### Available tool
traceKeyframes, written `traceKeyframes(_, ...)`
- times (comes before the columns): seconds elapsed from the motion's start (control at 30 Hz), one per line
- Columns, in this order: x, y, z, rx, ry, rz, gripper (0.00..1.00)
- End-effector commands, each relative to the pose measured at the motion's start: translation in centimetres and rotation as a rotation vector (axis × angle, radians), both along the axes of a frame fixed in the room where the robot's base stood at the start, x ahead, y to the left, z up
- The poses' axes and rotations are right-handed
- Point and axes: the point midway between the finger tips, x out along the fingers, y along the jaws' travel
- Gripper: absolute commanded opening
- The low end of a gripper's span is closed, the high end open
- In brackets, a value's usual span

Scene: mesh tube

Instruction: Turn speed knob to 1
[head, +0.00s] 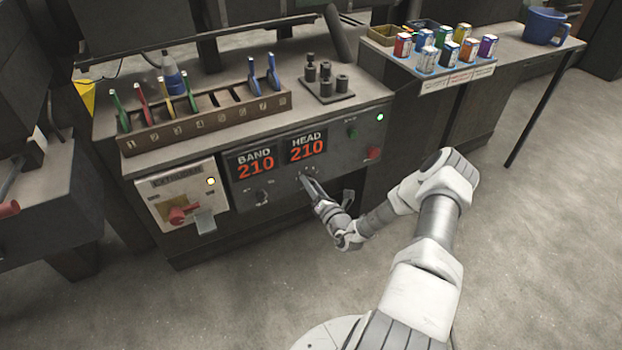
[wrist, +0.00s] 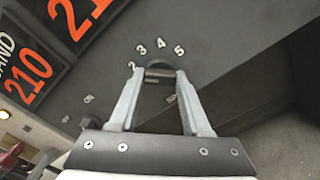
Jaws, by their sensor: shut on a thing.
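The speed knob (wrist: 160,72) is a dark round knob on the grey control panel (wrist: 215,25), with white numerals 2, 3, 4 and 5 around its upper side in the wrist view. The numeral 1 does not show, and I cannot tell which numeral the knob points to. My gripper (wrist: 160,76) is shut on the knob, one finger on each side. In the head view my gripper (head: 307,184) reaches the panel's front just below the HEAD display (head: 307,148), and hides most of the knob.
The BAND display (head: 256,166) and HEAD display both read 210. Another small knob (head: 262,197) sits left of my gripper. A red switch (head: 184,214) is on the light box at left. Green (head: 351,134) and red (head: 373,153) buttons are at right. Open floor lies in front.

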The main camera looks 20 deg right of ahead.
Motion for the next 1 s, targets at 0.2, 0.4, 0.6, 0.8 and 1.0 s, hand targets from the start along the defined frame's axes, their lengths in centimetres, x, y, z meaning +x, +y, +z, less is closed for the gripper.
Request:
traceKeyframes(0.2, 0.04, 0.00, 0.26, -0.202, -0.008, 0.001, 0.00)
traceKeyframes(0.4, 0.04, -0.06, 0.21, -0.368, -0.014, 0.000, 0.00)
traceKeyframes(0.6, 0.04, -0.04, 0.13, -0.491, -0.018, 0.000, 0.00)
traceKeyframes(0.8, 0.04, -0.06, 0.05, -0.568, -0.021, 0.000, 0.00)
traceKeyframes(1.0, 0.04, -0.08, 0.02, -0.601, -0.022, 0.000, 0.00)
